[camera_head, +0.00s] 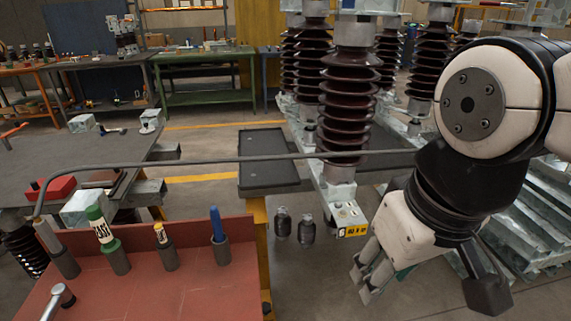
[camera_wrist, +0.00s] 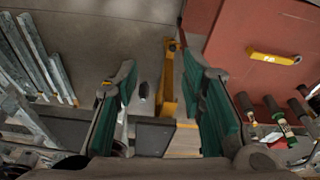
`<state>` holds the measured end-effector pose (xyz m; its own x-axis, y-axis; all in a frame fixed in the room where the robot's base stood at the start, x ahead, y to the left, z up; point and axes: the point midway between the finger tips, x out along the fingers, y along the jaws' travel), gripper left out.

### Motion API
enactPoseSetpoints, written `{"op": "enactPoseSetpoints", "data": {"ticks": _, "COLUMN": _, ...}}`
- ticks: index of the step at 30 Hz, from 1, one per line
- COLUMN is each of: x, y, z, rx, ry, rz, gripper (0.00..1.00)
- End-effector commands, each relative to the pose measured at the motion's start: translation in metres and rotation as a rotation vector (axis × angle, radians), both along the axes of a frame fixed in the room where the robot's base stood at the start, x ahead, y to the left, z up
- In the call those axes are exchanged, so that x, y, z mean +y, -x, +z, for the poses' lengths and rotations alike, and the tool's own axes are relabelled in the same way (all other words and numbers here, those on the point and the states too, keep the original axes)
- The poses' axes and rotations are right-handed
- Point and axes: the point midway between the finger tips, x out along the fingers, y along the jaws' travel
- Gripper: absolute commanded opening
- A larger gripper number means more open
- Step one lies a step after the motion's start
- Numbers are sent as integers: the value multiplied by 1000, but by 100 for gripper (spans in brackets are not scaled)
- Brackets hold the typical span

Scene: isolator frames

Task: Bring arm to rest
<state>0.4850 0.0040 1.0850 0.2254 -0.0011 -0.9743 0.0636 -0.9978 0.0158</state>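My arm is at the right of the head view, white and black, bent downward. My gripper (camera_head: 368,270) points down in front of the insulator stand, right of the red tool board. In the wrist view my gripper (camera_wrist: 160,68) has its two green-padded fingers wide apart. Nothing is between the pads; floor and a yellow post show farther off through the gap. My forearm and wrist hide part of the stand behind them.
Brown ribbed insulators (camera_head: 350,95) stand behind. A thin grey bar (camera_head: 230,159) crosses the view. Grey metal beams (camera_head: 530,235) lie at right.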

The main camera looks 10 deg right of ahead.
Motion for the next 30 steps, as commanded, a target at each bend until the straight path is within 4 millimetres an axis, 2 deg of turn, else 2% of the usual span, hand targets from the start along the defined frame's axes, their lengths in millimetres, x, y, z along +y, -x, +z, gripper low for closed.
{"op": "enactPoseSetpoints", "data": {"ticks": 4, "x": -6, "y": 13, "z": -3, "rx": -14, "ry": -22, "rz": -64, "gripper": 37}}
{"op": "enactPoseSetpoints", "data": {"ticks": 14, "x": -6, "y": 15, "z": -2, "rx": -16, "ry": -25, "rz": -70, "gripper": 37}}
{"op": "enactPoseSetpoints", "data": {"ticks": 17, "x": -6, "y": 16, "z": 10, "rx": -31, "ry": -23, "rz": -70, "gripper": 37}}
{"op": "enactPoseSetpoints", "data": {"ticks": 24, "x": -7, "y": 17, "z": 56, "rx": -110, "ry": -16, "rz": -65, "gripper": 37}}
{"op": "enactPoseSetpoints", "data": {"ticks": 30, "x": -7, "y": 15, "z": 67, "rx": -138, "ry": -14, "rz": -63, "gripper": 37}}
